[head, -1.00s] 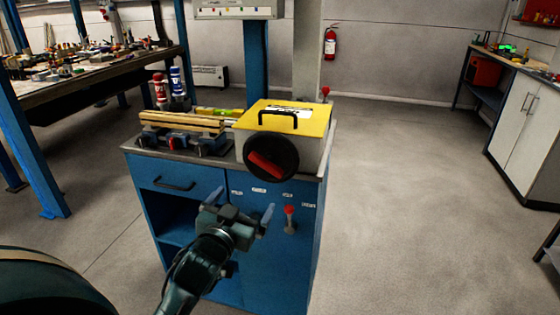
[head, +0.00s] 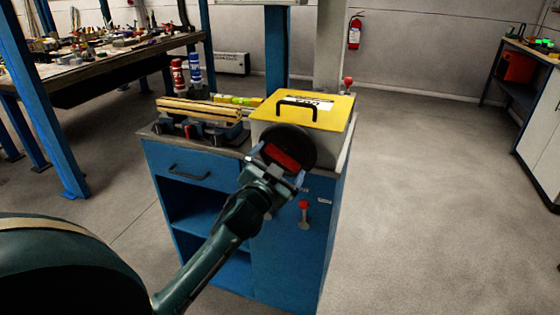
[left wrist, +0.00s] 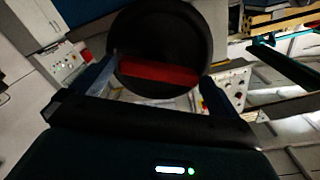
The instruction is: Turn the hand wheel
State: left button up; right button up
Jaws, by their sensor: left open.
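The hand wheel (head: 288,148) is a black disc with a red bar across it, on the front of a box with a yellow lid (head: 305,107). The red bar now slants down to the right in the head view. My left gripper (head: 277,165) is open in front of the wheel, its fingers near the wheel's lower left and lower right. In the left wrist view the black wheel (left wrist: 165,30) fills the top middle and its red bar (left wrist: 158,70) lies between the two fingertips. I cannot tell whether the fingers touch it. My right gripper is not in view.
The box stands on a blue cabinet (head: 170,222) beside a vise (head: 205,128) with wooden strips and two spray cans (head: 187,72). A red-knobbed lever (head: 304,212) is on the cabinet front. A cluttered workbench (head: 90,70) is at left. The floor to the right is free.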

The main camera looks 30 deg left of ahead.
pick_arm(q)
jog(key=shift+w+a, duration=0.15)
jog(key=shift+w, duration=0.4)
jog(key=c, duration=1.1)
